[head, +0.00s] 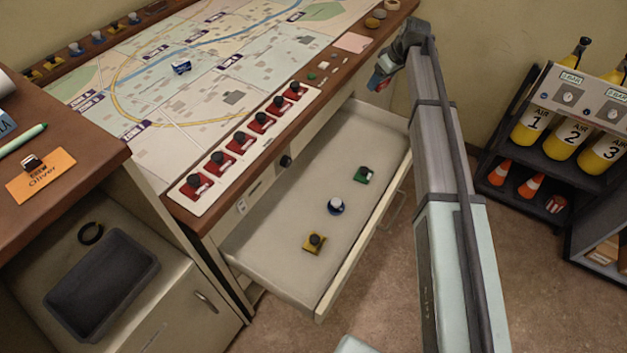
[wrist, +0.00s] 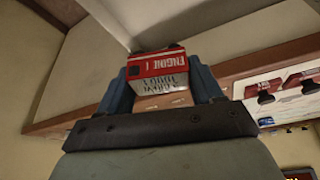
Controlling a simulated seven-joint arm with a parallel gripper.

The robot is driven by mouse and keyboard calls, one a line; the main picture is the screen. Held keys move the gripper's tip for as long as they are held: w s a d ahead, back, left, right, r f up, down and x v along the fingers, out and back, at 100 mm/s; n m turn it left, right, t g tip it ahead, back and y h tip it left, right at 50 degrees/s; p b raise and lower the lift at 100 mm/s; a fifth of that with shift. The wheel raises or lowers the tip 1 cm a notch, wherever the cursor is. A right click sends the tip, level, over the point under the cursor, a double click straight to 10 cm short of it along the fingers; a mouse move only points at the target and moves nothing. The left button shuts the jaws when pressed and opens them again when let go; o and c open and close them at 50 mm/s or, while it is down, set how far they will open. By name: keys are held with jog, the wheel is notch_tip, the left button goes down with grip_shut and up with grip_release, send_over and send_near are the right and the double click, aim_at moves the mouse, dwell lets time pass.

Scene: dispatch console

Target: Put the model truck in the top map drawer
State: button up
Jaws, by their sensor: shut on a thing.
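The model truck (wrist: 160,66) is a small red and white block with "ENGINE 1" lettering. In the wrist view it sits between the two blue fingers of my gripper (wrist: 163,80), which is shut on it. In the head view my gripper (head: 383,76) is at the back right, near the console's right end and above the far end of the open drawer. The top map drawer (head: 290,262) is pulled out below the map table.
A strip of red switches (head: 240,141) edges the map table (head: 205,120). An air-bottle rack (head: 515,150) stands at right.

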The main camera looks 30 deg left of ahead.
jog(key=s+a+f+n, duration=0.1)
jog(key=s, duration=0.2)
jog(key=s+a+f+n+g, duration=0.1)
jog(key=s+f, duration=0.1)
jog(key=s, duration=0.1)
jog(key=s+a+f+n, duration=0.1)
jog(key=s+a+f, duration=0.1)
jog(key=s, duration=0.1)
jog(key=shift+s+a+n+g, duration=0.1)
jog(key=shift+n+g, duration=0.2)
jog(key=n+g+h, duration=0.4)
jog(key=n, duration=1.4)
send_over(270, 255)
jog(key=w, duration=0.1)
notch_tip(270, 255, down, 15)
jog(key=shift+w+f, duration=0.2)
jog(key=shift+f, duration=4.2)
jog(key=o, duration=1)
jog(key=shift+f, duration=0.1)
jog(key=shift+o, duration=0.2)
jog(key=v, duration=1.2)
jog(key=shift+w+a, duration=0.15)
jog(key=shift+a, duration=0.05)
